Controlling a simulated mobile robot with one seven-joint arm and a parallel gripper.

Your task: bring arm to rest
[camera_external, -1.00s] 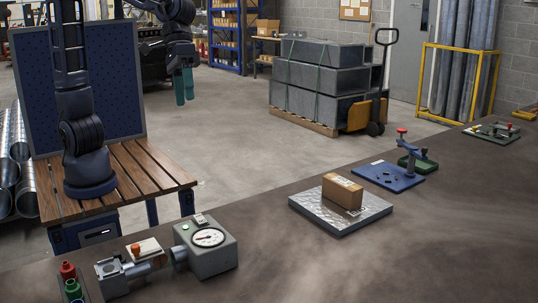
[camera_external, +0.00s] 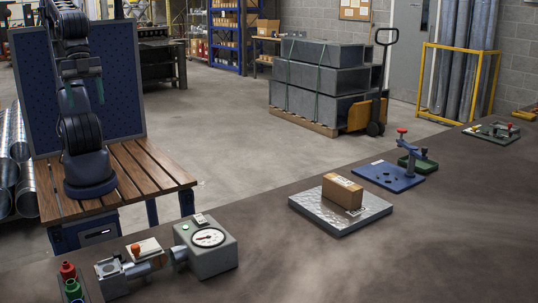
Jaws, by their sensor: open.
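My arm rises from its base on a slatted wooden cart and is folded back close over itself. My gripper (camera_external: 85,92) hangs in front of the arm, fingers pointing down, with its teal fingers apart and nothing seen between them. It is in front of the dark blue perforated panel (camera_external: 115,75) and well above the slatted cart top (camera_external: 150,180). No object touches the gripper. Part of the arm behind the gripper is hidden.
The dark bench holds a gauge device (camera_external: 207,248), a cardboard box (camera_external: 342,191) on a metallic slab (camera_external: 318,217), and a blue clamp fixture (camera_external: 388,178). A pallet of grey ducts (camera_external: 320,80) stands behind. The floor between is clear.

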